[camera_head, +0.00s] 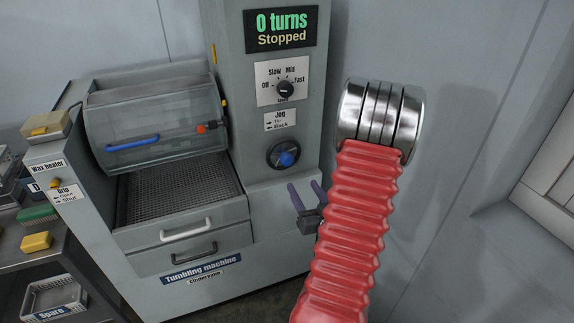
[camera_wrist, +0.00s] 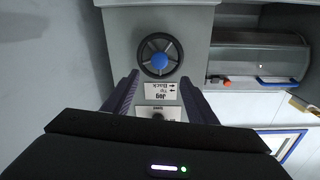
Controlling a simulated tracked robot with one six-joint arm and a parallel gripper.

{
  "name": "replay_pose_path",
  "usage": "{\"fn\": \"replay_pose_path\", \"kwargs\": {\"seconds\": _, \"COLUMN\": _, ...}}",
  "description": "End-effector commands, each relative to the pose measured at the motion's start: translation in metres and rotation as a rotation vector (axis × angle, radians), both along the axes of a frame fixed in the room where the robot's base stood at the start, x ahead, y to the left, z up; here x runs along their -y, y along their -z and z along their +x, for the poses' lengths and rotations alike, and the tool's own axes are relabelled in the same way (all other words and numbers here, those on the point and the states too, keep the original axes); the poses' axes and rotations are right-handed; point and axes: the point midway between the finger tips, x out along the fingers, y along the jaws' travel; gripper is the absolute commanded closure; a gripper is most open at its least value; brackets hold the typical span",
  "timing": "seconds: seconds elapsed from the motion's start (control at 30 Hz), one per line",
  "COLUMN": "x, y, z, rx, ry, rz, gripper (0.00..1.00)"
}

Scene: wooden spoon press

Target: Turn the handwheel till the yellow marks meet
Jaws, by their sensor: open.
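The handwheel (camera_head: 273,157) is a dark ring with a blue hub on the grey column, below the Jog label. It also shows in the wrist view (camera_wrist: 146,47), upside down, just past and between my fingertips. My gripper (camera_head: 306,190) is open and empty, below and right of the wheel, its two purple fingers apart; in the wrist view my gripper (camera_wrist: 158,80) frames the Jog label. A yellow mark (camera_head: 214,53) is on the column's left edge. The drum (camera_head: 150,110) has a clear cover; a matching mark on it is not clear to me.
A display (camera_head: 282,29) reads "0 turns, Stopped". A speed dial (camera_head: 285,89) sits above the wheel. Left are a drawer unit (camera_head: 185,245), a wax heater (camera_head: 46,126) and a Spare basket (camera_head: 53,300). My red arm sleeve covers the right middle.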

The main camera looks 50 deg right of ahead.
Motion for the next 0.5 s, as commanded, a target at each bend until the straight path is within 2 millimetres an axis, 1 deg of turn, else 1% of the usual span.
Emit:
{"fn": "replay_pose_path", "kwargs": {"seconds": 0.27, "x": 0.002, "y": 0.0, "z": 0.004, "rx": -0.001, "ry": -0.002, "rz": 0.0, "gripper": 0.48}}
{"fn": "replay_pose_path", "kwargs": {"seconds": 0.37, "x": 0.006, "y": 0.0, "z": 0.011, "rx": -0.002, "ry": -0.003, "rz": -0.001, "gripper": 0.48}}
{"fn": "replay_pose_path", "kwargs": {"seconds": 0.5, "x": 0.015, "y": 0.0, "z": 0.026, "rx": -0.001, "ry": -0.004, "rz": -0.001, "gripper": 0.48}}
